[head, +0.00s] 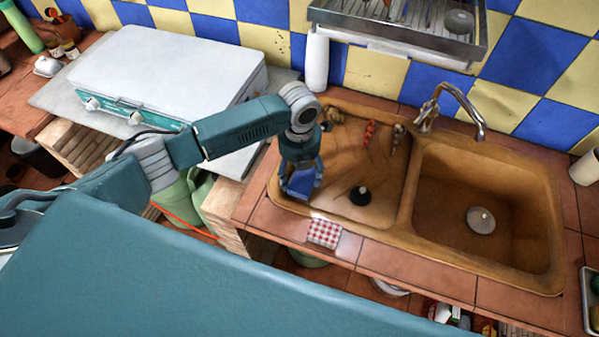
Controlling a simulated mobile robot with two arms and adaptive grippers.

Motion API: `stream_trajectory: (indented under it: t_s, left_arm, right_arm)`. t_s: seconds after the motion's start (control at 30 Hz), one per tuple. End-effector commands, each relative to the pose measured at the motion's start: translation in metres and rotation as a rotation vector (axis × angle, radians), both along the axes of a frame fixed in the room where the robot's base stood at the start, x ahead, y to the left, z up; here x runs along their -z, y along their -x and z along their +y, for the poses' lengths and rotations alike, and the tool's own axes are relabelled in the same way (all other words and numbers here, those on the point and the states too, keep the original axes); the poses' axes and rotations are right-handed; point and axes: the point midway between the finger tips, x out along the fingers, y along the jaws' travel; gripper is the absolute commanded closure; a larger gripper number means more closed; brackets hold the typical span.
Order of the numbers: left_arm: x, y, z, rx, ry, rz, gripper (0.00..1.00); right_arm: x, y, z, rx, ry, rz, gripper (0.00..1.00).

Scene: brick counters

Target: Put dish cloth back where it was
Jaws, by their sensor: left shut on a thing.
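My left gripper (300,172) is over the left rim of the brown double sink (408,185). It is shut on a small blue thing (301,184), which looks like a folded cloth, though the gripper partly hides it. A red-and-white checked cloth (325,233) lies flat on the tiled front edge of the counter, just below and right of the gripper and apart from it. My right gripper is not in view.
The left basin holds a black drain plug (360,196) and small red items (370,132) at the back. A tap (452,105) stands behind the sink. A white-lidded stove (165,75) is at left, and a dish rack (400,25) hangs above.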

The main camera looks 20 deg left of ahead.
Motion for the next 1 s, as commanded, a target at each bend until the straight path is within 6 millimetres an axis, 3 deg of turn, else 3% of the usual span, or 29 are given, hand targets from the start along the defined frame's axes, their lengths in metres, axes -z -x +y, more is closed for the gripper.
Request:
stream_trajectory:
  t_s: [0.17,0.2,0.27,0.67,0.77,1.0]
  left_arm:
    - [0.003,0.000,0.000,0.000,0.000,0.000,0.54]
    - [0.003,0.000,0.000,0.000,0.001,0.000,0.27]
    - [0.002,0.000,0.000,0.000,0.001,0.000,0.15]
    - [-0.004,-0.001,0.000,-0.001,0.001,-0.001,0.14]
    - [-0.016,-0.002,0.000,-0.001,0.001,-0.004,0.14]
    - [-0.067,-0.002,0.000,0.001,0.001,-0.005,0.14]
  right_arm:
    - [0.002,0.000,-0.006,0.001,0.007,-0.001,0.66]
    - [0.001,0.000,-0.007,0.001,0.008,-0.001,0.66]
    - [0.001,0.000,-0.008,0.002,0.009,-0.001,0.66]
    - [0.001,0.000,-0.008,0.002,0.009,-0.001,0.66]
    - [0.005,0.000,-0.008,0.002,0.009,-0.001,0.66]
    - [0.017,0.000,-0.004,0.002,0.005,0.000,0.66]
